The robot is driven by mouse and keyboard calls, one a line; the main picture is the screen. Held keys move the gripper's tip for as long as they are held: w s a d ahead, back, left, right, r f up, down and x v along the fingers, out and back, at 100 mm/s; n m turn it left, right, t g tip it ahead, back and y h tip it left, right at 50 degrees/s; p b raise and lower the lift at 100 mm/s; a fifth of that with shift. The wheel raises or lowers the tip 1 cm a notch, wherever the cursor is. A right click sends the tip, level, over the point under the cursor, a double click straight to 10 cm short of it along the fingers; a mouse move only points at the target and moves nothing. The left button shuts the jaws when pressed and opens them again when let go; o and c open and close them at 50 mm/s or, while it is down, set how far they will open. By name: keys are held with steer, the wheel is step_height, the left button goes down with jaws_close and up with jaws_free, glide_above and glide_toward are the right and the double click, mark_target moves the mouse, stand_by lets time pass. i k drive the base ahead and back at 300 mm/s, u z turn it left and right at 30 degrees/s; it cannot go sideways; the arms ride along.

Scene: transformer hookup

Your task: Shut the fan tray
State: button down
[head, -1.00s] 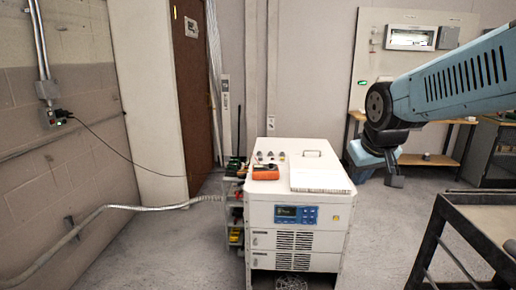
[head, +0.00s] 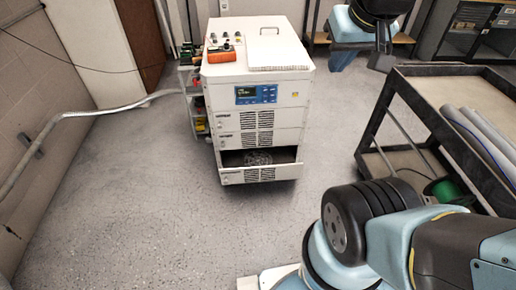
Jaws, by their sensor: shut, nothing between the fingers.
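The fan tray (head: 262,176) is the lowest drawer of the white cabinet (head: 307,100). It stands pulled out toward me, and a round wire fan grille (head: 257,158) shows inside it behind the front panel. The two drawer fronts above it look flush with the cabinet. My gripper (head: 381,63) hangs at the upper right, well apart from the cabinet and higher than the tray. It is small and dark in this view, shut and empty.
A dark-framed cart (head: 427,121) with grey pipes and a green spool stands on the right. A small shelf trolley (head: 188,88) stands against the cabinet's left side. A conduit (head: 88,112) runs along the left. The floor before the tray is clear.

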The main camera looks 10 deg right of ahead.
mark_target(283, 166)
steer(key=k, duration=0.5)
steer(key=u, duration=0.7)
steer(key=i, duration=0.85)
steer(key=z, duration=1.45)
steer(key=i, duration=0.6)
steer(key=u, duration=0.05)
